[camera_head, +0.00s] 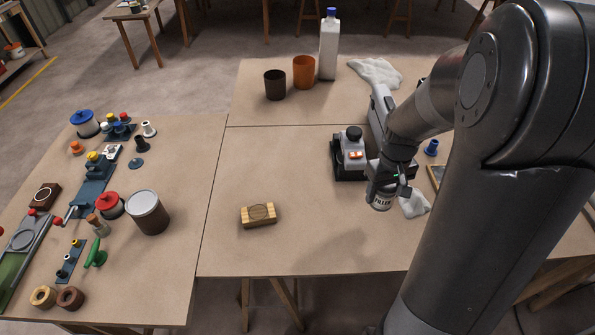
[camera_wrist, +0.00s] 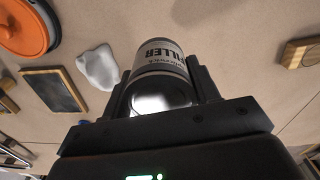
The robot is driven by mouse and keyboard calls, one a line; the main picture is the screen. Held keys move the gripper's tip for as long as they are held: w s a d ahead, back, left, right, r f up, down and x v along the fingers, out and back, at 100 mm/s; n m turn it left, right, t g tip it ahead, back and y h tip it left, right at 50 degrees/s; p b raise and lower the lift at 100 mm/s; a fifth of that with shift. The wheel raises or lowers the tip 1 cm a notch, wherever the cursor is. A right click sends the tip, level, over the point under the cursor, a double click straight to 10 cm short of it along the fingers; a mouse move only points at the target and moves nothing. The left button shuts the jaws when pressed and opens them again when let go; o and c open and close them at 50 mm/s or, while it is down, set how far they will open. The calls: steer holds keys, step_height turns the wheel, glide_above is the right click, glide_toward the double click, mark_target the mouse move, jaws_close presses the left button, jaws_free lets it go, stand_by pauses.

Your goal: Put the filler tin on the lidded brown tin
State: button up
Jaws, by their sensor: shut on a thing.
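The filler tin (camera_head: 381,198) is a small grey tin with a dark-lettered "FILLER" label. My gripper (camera_head: 384,183) is shut on it and holds it above the right part of the table. In the wrist view the filler tin (camera_wrist: 160,62) sits between both fingers of my gripper (camera_wrist: 163,92). The lidded brown tin (camera_head: 148,212) stands upright on the left table, with a pale grey lid. It is well to the left of my gripper. The wrist view does not show it.
A wooden block (camera_head: 258,215) lies on the table between my gripper and the brown tin. A grey-black device (camera_head: 349,155) stands just left of my gripper. A red-lidded pot (camera_head: 110,205) and a green-handled tool (camera_head: 96,254) are near the brown tin.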

steer(key=w+a+r+n, duration=0.15)
steer(key=w+a, duration=0.25)
steer(key=a, duration=0.5)
steer(key=w+a+r, duration=0.3)
steer(key=a, duration=0.6)
steer(key=w+a+r, duration=0.2)
steer(key=w+a, duration=0.2)
steer(key=a, duration=0.5)
steer(key=s+a+r+n, duration=0.1)
steer(key=s+a+r, duration=0.15)
steer(key=a, duration=0.85)
steer(key=s+a+r, duration=0.2)
steer(key=s+a, duration=0.1)
steer(key=a, duration=0.8)
glide_above(152, 201)
steer(key=f, duration=0.6)
steer(key=shift+w+d+f, duration=0.1)
steer(key=shift+d+f, duration=0.15)
steer(key=shift+f, duration=0.05)
steer(key=shift+a+f, duration=0.3)
steer(key=shift+f, duration=1.85)
